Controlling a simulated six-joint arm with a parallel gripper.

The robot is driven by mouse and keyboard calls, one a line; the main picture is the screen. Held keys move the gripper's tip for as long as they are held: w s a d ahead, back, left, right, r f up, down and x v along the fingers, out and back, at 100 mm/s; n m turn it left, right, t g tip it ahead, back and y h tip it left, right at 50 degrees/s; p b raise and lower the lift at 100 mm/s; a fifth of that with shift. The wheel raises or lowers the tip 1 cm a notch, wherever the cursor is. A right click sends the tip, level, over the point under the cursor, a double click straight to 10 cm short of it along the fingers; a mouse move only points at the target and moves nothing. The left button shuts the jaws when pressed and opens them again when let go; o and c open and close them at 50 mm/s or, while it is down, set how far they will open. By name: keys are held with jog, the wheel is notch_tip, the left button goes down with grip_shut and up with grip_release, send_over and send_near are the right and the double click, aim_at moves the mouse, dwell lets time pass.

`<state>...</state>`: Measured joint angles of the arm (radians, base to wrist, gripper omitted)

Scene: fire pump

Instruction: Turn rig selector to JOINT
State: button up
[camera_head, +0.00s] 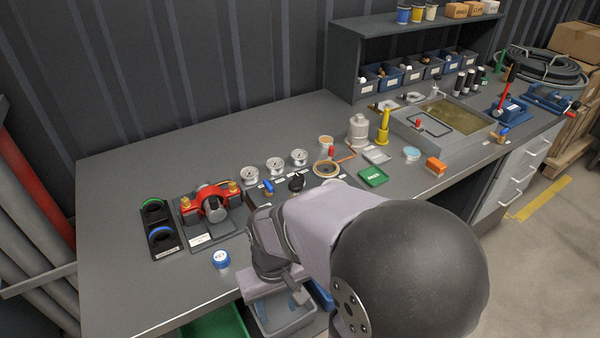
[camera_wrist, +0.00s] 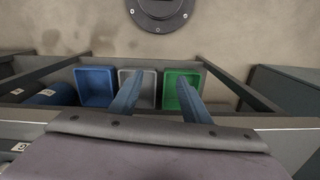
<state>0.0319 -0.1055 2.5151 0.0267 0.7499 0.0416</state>
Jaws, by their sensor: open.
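The likely rig selector is a black knob (camera_head: 296,182) on the dark panel on the bench, below a row of round gauges. Its markings are too small to read, so I cannot tell which position it points to. My gripper (camera_head: 296,294) is in front of the bench, lower than the panel and apart from the knob. In the wrist view my gripper (camera_wrist: 158,95) has its two blue fingers spread with nothing between them. The knob does not show in the wrist view. My arm covers the front part of the panel.
Gauges (camera_head: 275,166) stand behind the knob, with a blue-handled valve (camera_head: 268,187) at its left. Blue (camera_wrist: 95,87), grey (camera_wrist: 151,90) and green bins (camera_wrist: 182,78) lie below my gripper.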

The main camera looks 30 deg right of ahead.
jog(key=w+d+r+m+t+y+p, duration=0.1)
jog(key=w+d+r+m+y+p, duration=0.3)
jog(key=w+d+r+m+p, duration=0.45)
jog(key=w+d+r+m+t+y+p, duration=0.1)
jog(key=w+d+r+m+y+p, duration=0.25)
jog(key=w+d+r+m, duration=0.55)
jog(key=m+t+h+p, duration=0.1)
jog(key=m+h, duration=0.4)
jog(key=m, duration=0.4)
send_near(299, 176)
jog(key=f, duration=0.1)
jog(key=shift+n+y, duration=0.25)
jog(key=shift+p+x, duration=1.35)
jog(key=shift+x, duration=2.4)
jog(key=shift+w, duration=0.1)
jog(key=shift+d+r, duration=0.1)
jog(key=c, duration=1)
